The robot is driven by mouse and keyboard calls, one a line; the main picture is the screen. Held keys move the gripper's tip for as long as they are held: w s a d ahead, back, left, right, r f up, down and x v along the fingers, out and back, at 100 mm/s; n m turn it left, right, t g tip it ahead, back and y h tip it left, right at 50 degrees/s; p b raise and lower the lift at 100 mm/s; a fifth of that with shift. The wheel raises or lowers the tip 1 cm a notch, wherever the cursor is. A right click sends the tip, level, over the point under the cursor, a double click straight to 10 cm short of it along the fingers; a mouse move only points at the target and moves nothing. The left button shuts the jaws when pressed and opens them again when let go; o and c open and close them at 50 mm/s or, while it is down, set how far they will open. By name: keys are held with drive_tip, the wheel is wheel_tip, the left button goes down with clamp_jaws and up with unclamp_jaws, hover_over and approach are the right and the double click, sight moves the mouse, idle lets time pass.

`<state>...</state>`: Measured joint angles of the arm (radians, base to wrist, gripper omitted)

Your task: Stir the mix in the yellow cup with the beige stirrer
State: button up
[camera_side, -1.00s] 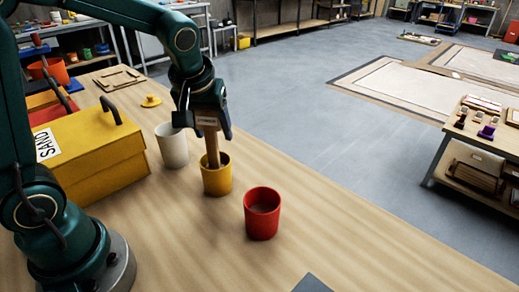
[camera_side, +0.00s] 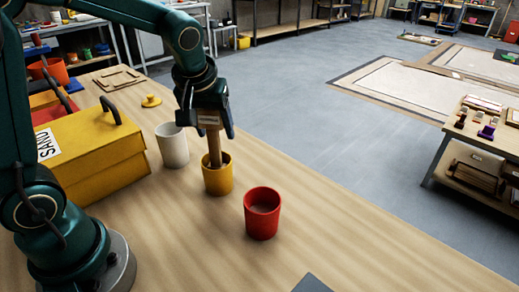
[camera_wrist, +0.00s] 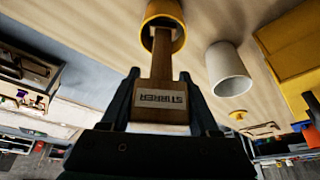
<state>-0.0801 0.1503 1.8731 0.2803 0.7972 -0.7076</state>
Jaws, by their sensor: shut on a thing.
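The yellow cup (camera_side: 217,180) stands upright on the wooden table in the side view, between a white cup and a red cup. My gripper (camera_side: 210,124) is above it, shut on the wooden-brown stirrer (camera_side: 214,150), whose lower end is inside the yellow cup. In the wrist view, the stirrer (camera_wrist: 161,70) carries a label reading STIRRER and reaches from between my gripper's fingers (camera_wrist: 160,100) into the yellow cup (camera_wrist: 164,14).
The red cup (camera_side: 262,215) holds something brownish and stands right of the yellow cup. The white cup (camera_side: 172,146) is close behind on the left. A yellow box marked SAND (camera_side: 95,160) stands at the left. A small yellow lid (camera_side: 151,101) lies behind. The table's right front is mostly clear.

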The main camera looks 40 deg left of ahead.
drive_tip(key=shift+w+r, duration=0.1)
idle(0.4)
wheel_tip(320, 180, up, 11)
drive_tip(key=shift+r, duration=0.15)
idle(1.0)
idle(0.4)
